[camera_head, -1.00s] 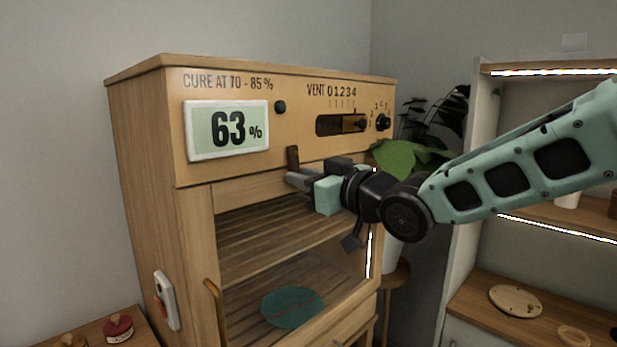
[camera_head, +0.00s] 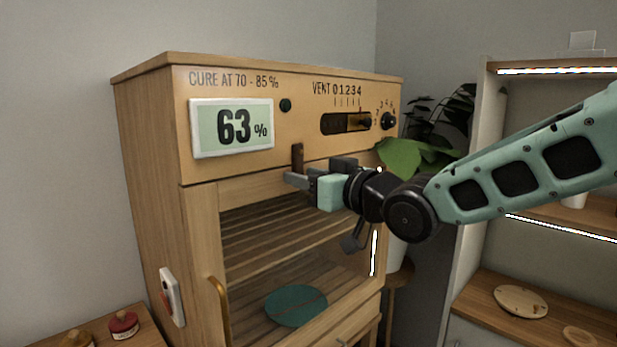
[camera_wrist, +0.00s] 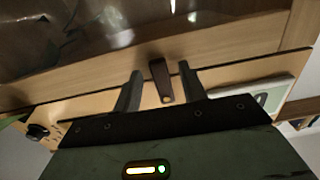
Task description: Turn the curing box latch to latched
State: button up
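The curing box (camera_head: 150,180) is a wooden cabinet with a glazed door and a display reading 63%. In the wrist view the latch (camera_wrist: 161,80) lies between the two spread fingers of my gripper (camera_wrist: 160,88), with a visible gap on each side. I cannot tell whether a finger touches it.
A vent slider (camera_head: 347,122) and a knob (camera_head: 388,121) are on the panel above my gripper. A curved door handle (camera_head: 220,310) is at lower left. A teal disc (camera_head: 296,305) lies inside the box. A plant (camera_head: 415,155) and lit shelves (camera_head: 530,225) stand to the right.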

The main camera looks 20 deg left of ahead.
jog(key=b+v, duration=0.3)
jog(key=v, duration=1.4)
jog(key=shift+d, duration=0.2)
jog(key=shift+s, duration=0.1)
jog(key=s+d+f+m+h, duration=0.2)
jog(key=d+f+h, duration=0.3)
jog(key=f, duration=0.3)
jog(key=s+d+f+m+h, duration=0.3)
jog(key=d+f+h, duration=0.25)
jog(key=f, duration=0.25)
jog(key=s+d+f+g+h, duration=0.2)
jog(key=s+d, duration=0.3)
jog(key=s, duration=0.3)
jog(key=s+d+f+g+h, duration=0.3)
jog(key=s+d+f+g, duration=0.1)
jog(key=s, duration=0.4)
jog(key=shift+d+f+m+g, duration=0.4)
jog(key=shift+d+f, duration=0.45)
